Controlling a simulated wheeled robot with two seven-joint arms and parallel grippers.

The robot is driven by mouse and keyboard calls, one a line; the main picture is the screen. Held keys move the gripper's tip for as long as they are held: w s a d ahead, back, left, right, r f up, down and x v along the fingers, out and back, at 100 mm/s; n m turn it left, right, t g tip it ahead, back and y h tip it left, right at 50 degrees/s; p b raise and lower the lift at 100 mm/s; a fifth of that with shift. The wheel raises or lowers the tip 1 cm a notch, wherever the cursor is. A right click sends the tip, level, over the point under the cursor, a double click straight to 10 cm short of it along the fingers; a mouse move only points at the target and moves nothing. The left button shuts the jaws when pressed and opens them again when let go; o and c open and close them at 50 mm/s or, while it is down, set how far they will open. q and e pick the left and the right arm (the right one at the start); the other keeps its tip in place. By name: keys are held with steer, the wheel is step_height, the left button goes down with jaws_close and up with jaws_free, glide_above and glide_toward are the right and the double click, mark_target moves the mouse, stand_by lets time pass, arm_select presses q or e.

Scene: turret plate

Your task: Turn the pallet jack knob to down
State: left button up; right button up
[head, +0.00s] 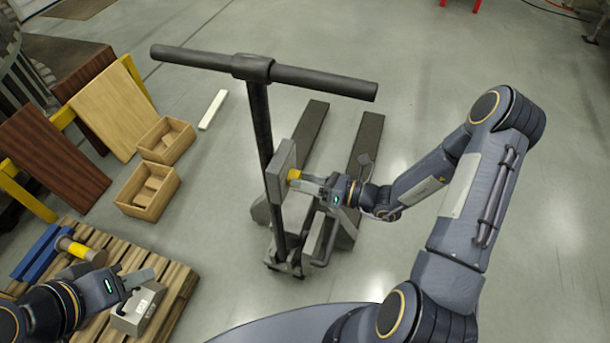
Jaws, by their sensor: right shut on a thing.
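The pallet jack (262,125) stands upright in the middle, with a black T-shaped handle and two dark forks on the floor behind. A grey box (277,178) sits on its column, and the yellow knob (294,174) sticks out of the box's right side. My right gripper (298,179) comes from the right and is shut on the knob, hiding part of it. The knob's setting cannot be read. My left gripper (140,279) is at the lower left above a wooden pallet, away from the jack; its finger gap is unclear.
The wooden pallet (180,285) holds a grey block (137,312), a yellow-and-brown spool (80,250) and blue pieces (38,252). Two open wooden boxes (148,190) and leaning boards (112,108) stand at left. A white bar (213,110) lies on the floor. The floor at right is clear.

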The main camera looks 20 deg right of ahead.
steer(key=shift+m+p, duration=0.4)
steer(key=shift+m, duration=0.4)
steer(key=o, duration=1)
steer(key=b+v, duration=0.1)
steer(key=v, duration=0.6)
steer(key=shift+s+d, duration=0.2)
steer(key=shift+d, duration=0.2)
steer(key=shift+r, duration=0.1)
